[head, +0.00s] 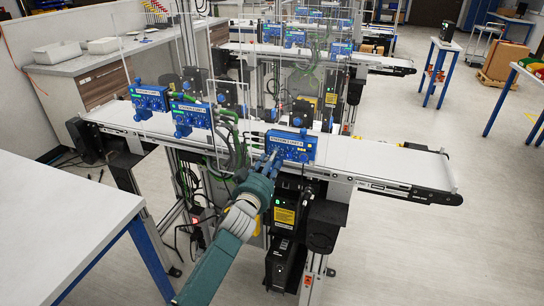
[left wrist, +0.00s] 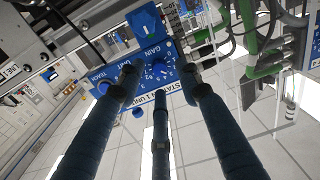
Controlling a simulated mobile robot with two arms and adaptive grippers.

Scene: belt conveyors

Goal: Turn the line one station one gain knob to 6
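A blue station control box (head: 290,146) stands at the front edge of the nearest belt line in the head view. My left gripper (head: 271,160) reaches its front left part. In the left wrist view, the gain dial (left wrist: 158,70) shows on the blue panel, a small blue knob ringed by white numbers. The fingers of my left gripper (left wrist: 160,76) are spread, one on each side of the dial and a third below it. They look apart from the knob. I cannot read the knob's setting. My right gripper is in neither view.
Two more blue boxes, the middle one (head: 192,115) and the far-left one (head: 149,98), stand along the same conveyor (head: 390,163). On the panel, a large blue knob (left wrist: 145,20) and a round blue button (left wrist: 104,88) lie near the dial. Green cables (left wrist: 265,70) hang at right.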

